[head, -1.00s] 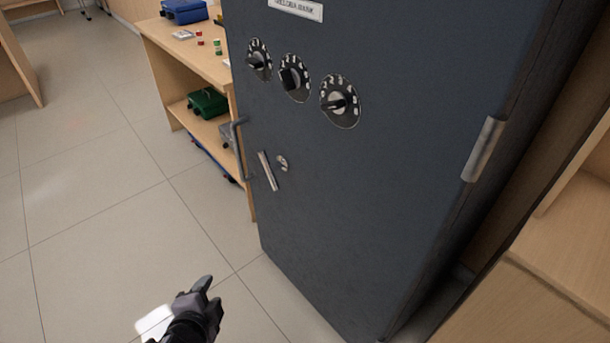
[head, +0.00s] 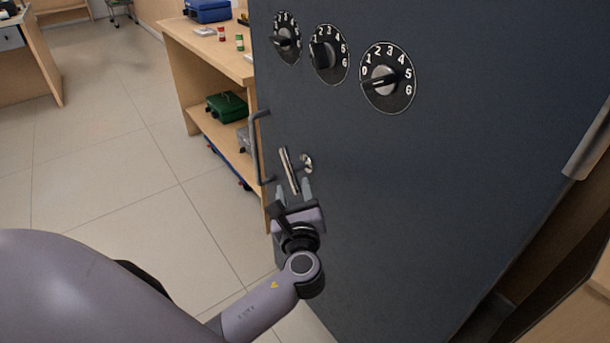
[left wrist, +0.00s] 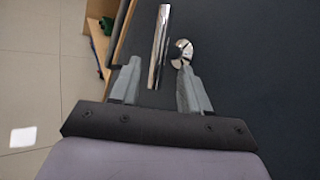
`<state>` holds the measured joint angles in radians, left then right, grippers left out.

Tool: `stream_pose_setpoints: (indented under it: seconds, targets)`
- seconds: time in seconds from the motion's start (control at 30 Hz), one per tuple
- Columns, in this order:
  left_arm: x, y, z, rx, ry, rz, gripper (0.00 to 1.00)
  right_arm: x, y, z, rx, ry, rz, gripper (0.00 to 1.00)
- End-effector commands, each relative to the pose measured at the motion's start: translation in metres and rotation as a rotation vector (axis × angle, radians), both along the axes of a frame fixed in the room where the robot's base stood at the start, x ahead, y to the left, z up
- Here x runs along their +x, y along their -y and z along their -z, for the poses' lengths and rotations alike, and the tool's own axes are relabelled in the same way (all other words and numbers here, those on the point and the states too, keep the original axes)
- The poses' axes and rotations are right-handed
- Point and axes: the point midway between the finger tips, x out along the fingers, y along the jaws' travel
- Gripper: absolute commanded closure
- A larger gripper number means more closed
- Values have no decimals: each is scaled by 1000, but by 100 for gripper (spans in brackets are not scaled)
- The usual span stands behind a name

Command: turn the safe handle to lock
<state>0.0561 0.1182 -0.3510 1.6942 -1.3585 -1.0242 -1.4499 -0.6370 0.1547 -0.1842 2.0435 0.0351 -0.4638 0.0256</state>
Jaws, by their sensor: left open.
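The dark grey safe (head: 440,180) fills the right of the head view, its door shut as far as I can see. The safe handle (head: 288,168) is a short metal lever, close to upright and slightly tilted, beside a round keyhole cover (head: 307,163). My left gripper (head: 293,192) is open just below the lever. In the left wrist view the shiny lever (left wrist: 159,50) stands between the two fingertips (left wrist: 158,75), its lower end reaching between them, apart from both. The keyhole cover (left wrist: 181,53) is just beyond the right fingertip. My right gripper is not in view.
A dark pull bar (head: 260,150) stands on the door's left edge, close to the lever. Three numbered dials (head: 387,78) are above. A wooden shelf unit (head: 190,85) with a green case (head: 227,107) is behind left. Floor at left is clear.

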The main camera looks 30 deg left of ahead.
Motion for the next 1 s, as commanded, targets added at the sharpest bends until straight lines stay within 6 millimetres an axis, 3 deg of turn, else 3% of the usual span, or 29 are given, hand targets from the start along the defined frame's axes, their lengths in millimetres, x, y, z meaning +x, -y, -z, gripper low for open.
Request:
stream_pose_setpoints:
  seconds: [0.4,0.77,0.8,0.93,1.0]
  targets:
    - [46,-36,1,-1,0,-1,54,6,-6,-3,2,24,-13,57]
    - [53,-41,0,-4,0,1,54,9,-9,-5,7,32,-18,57]
    - [53,-41,0,-4,0,1,57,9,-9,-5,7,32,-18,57]
    - [53,-41,0,-4,0,1,99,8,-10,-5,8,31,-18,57]
    - [53,-41,0,-4,0,1,100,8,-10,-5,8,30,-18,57]
